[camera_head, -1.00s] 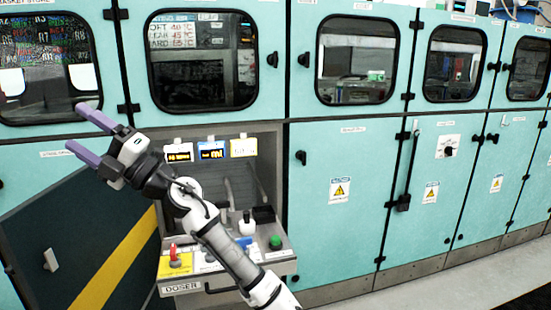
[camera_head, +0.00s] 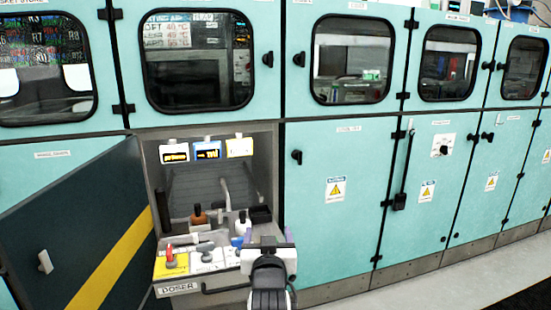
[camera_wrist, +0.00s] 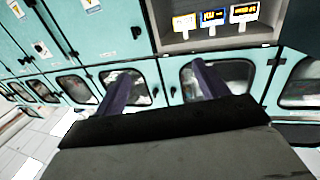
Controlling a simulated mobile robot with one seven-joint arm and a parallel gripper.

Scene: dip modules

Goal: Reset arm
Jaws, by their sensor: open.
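My gripper (camera_head: 266,238) is at the lower middle of the head view, in front of the right part of the doser drawer. Its two purple fingers stand apart with nothing between them. In the wrist view my gripper (camera_wrist: 163,85) also shows open and empty, with teal cabinets behind it. The gripper hides part of the drawer's right side.
The doser drawer (camera_head: 177,290) juts out of an open bay, with a red switch (camera_head: 171,256) and bottles on it. A dark door (camera_head: 75,235) with a yellow stripe hangs open at left. Closed teal cabinets (camera_head: 330,240) line the right. Floor shows at lower right.

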